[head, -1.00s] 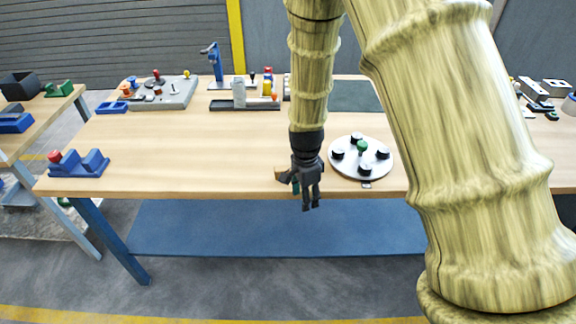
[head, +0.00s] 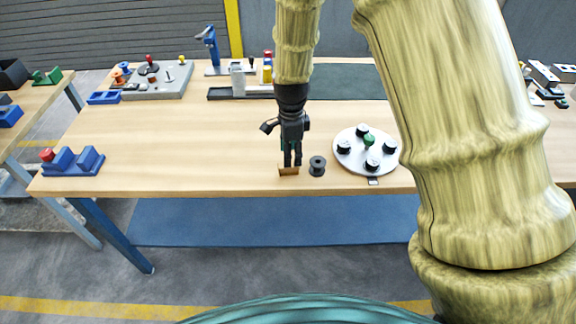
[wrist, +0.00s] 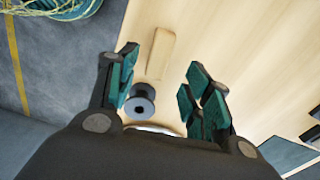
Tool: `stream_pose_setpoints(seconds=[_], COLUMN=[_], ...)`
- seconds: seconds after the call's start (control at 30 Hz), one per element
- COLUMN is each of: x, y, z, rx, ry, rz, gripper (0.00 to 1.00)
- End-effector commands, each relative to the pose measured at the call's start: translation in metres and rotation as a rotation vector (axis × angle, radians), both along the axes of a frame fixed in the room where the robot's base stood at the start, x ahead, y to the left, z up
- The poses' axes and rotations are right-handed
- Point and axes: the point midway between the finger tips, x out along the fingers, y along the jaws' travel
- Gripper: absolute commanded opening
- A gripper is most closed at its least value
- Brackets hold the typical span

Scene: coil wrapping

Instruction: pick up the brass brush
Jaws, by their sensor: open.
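The brass brush appears to be the small tan block with a golden-brown front side (head: 288,171), lying near the front edge of the workbench. In the wrist view it is a pale wooden bar (wrist: 160,53), seen between and beyond my fingertips. My gripper (head: 292,163) points down at the brush, just behind or above it; I cannot tell whether they touch. In the wrist view my gripper (wrist: 163,62) has its teal-padded fingers apart with nothing held. The underside of the brush is hidden.
A black spool (head: 317,166) stands close right of the brush; it also shows in the wrist view (wrist: 140,103). A round grey plate with knobs (head: 352,158) is further right. A blue fixture (head: 72,162) sits at left. The bench (head: 190,150) between is clear.

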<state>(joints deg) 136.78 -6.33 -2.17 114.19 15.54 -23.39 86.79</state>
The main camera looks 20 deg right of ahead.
Motion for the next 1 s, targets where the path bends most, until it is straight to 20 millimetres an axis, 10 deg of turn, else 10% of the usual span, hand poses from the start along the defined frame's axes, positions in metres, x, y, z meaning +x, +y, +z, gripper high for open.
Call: stream_pose_setpoints(seconds=[1.0], x=[-0.001], y=[0.006], z=[-0.062], rx=[0.000], ry=[-0.001], rz=[0.005], gripper=[0.50])
